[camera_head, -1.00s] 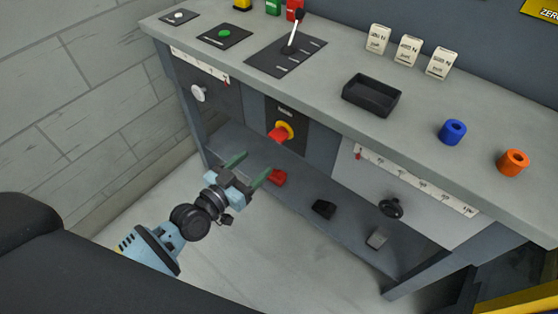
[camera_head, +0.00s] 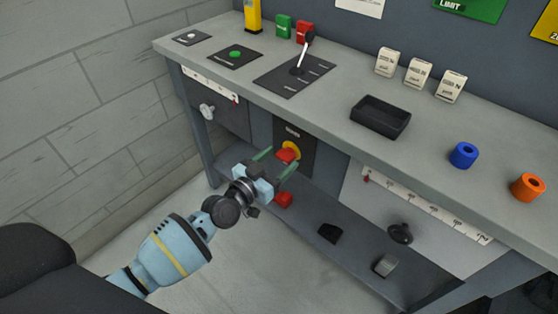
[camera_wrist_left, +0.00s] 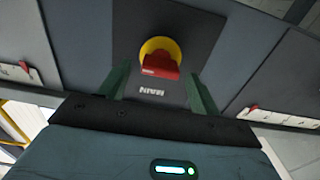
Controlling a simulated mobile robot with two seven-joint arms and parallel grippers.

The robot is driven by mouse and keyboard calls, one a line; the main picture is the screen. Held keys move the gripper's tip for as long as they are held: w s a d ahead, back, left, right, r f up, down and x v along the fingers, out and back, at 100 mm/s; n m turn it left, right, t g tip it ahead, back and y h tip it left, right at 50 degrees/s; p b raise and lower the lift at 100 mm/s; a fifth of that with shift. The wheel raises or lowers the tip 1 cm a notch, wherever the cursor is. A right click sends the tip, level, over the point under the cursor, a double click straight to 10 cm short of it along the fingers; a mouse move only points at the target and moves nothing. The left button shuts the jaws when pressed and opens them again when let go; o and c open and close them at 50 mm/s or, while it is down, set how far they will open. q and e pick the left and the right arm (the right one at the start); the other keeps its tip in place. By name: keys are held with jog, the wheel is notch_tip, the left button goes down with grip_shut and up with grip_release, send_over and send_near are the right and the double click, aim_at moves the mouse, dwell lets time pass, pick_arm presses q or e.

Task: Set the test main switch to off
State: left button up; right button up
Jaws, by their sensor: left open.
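The main switch (camera_head: 287,155) is a red handle on a round yellow plate, set in a dark panel on the front of the bench. In the left wrist view the switch (camera_wrist_left: 160,60) sits upside down above the label "MAIN", its red handle lying across the yellow disc. My left gripper (camera_head: 277,160) is open in front of the switch. Its two green fingers (camera_wrist_left: 160,88) stand on either side of the red handle, with gaps, and I see no contact. My right gripper is not in view.
The bench top (camera_head: 330,128) overhangs the switch panel. A silver knob (camera_head: 207,111) is to the left and a black knob (camera_head: 400,233) to the right. A red block (camera_head: 284,199), a black block (camera_head: 330,233) and a grey block (camera_head: 385,265) lie on the lower shelf.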

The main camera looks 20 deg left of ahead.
pick_arm(q)
jog(key=shift+w+d, duration=0.15)
jog(key=shift+w, duration=0.2)
jog(key=shift+c, duration=0.4)
jog(key=c, duration=0.9)
